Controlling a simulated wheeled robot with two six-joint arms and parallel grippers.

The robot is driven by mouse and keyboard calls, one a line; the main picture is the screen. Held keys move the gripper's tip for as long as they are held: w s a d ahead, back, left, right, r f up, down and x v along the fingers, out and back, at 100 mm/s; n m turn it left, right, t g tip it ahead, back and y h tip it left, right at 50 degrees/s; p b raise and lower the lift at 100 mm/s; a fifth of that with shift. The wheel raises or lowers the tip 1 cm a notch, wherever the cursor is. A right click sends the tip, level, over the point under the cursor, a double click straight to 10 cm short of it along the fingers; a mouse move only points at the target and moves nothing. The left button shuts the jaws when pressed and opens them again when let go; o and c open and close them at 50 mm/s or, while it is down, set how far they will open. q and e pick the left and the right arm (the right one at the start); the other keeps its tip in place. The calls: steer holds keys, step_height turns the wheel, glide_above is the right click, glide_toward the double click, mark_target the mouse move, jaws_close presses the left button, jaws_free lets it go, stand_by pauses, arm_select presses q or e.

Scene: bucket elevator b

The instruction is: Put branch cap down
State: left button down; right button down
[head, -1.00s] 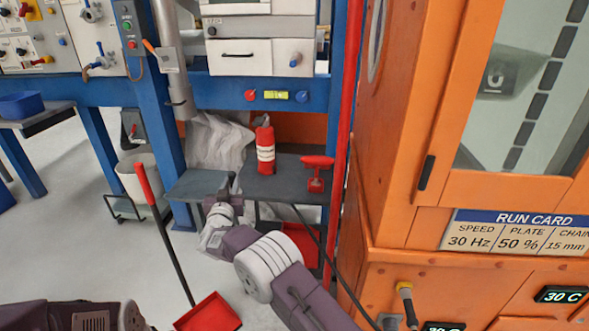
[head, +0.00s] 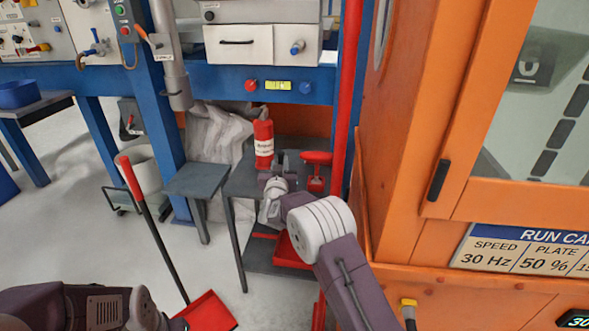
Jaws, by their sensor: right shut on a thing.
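My right gripper (head: 284,160) is over the dark grey bench top (head: 240,181), between a red cylinder and a red T-handled piece. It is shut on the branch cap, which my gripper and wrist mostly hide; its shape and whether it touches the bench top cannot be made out. My left arm shows at the lower left, but its fingertips are not visible.
The red cylinder (head: 263,143) with a white label stands just behind my right gripper. The red T-handled piece (head: 316,172) stands right of it. A red upright pipe (head: 346,90) and an orange cabinet (head: 410,150) bound the right side. A red-handled dustpan (head: 207,312) is lower left.

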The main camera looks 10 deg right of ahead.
steer(key=shift+d, duration=0.3)
steer(key=d+b, duration=0.1)
steer(key=d, duration=0.1)
steer(key=d+b, duration=0.1)
steer(key=d, duration=0.1)
steer(key=shift+w+d+f, duration=0.1)
steer(key=shift+w+d, duration=0.1)
steer(key=shift+d, duration=0.2)
steer(key=shift+a+f+b, duration=0.15)
steer(key=shift+f+b, duration=0.4)
steer(key=shift+f, duration=0.15)
steer(key=shift+a+r, duration=0.1)
steer(key=shift+f, duration=0.2)
steer(key=c, duration=1.3)
jaws_free()
